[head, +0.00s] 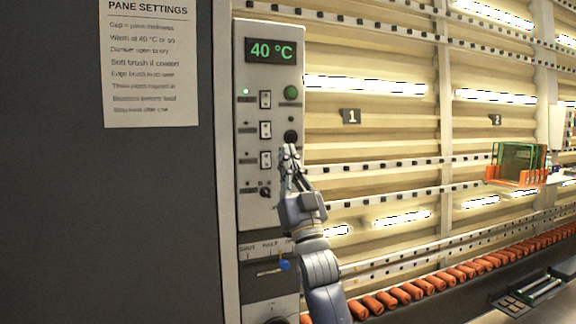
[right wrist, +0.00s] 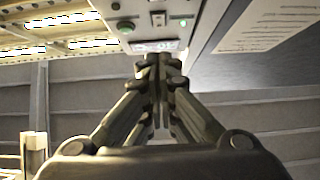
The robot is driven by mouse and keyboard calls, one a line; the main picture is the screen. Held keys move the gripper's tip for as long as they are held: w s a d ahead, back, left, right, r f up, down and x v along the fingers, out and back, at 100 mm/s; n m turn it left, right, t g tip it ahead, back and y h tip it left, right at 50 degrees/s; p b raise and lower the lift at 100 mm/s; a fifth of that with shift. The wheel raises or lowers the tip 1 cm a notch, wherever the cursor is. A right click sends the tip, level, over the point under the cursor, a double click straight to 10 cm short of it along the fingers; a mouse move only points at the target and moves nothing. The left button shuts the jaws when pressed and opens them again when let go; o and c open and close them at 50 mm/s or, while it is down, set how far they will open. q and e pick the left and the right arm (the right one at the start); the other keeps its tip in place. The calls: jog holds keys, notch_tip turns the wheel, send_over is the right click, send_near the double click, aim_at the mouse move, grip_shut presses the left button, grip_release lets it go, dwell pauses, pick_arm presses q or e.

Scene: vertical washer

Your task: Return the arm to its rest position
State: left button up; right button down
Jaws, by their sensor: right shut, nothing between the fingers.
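My right gripper (head: 289,158) is shut and empty in the head view, its fingers pointing up in front of the washer's control panel (head: 252,205). Its tips are just below a dark round button (head: 291,136); I cannot tell whether they touch it. In the right wrist view my right gripper (right wrist: 160,64) shows with its fingers together and nothing between them, the panel (right wrist: 140,12) beyond them. The display (head: 271,50) reads 40 °C. A small green lamp (head: 245,91) is lit by the top switch. My left gripper is not in view.
A green button (head: 291,92), several rocker switches and a blue-tipped lever (head: 284,266) are close to my right arm. A PANE SETTINGS sheet (head: 150,60) hangs at left. Orange rollers (head: 430,287) run along the washer. An orange rack (head: 517,177) with glass panes stands at right.

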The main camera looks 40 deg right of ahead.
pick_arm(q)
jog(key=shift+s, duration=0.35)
